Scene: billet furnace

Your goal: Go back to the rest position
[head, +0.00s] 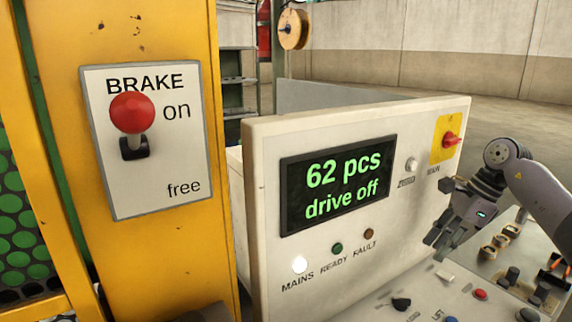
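My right gripper (440,228) is in front of the right part of the grey control cabinet (258,190), above its sloping desk. Its dark fingers point down and to the left; I cannot tell how far apart they are. I see nothing held in it, and cannot tell if it touches the panel. My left gripper cannot be made out. A dark shape at the bottom edge, left of the middle, is too cut off to identify.
A yellow post (180,255) carries a brake plate (160,180); its red-knobbed lever (132,113) is up at "on". The screen (338,183) reads "62 pcs, drive off". A red switch (450,139) and several desk buttons (480,294) are near my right gripper.

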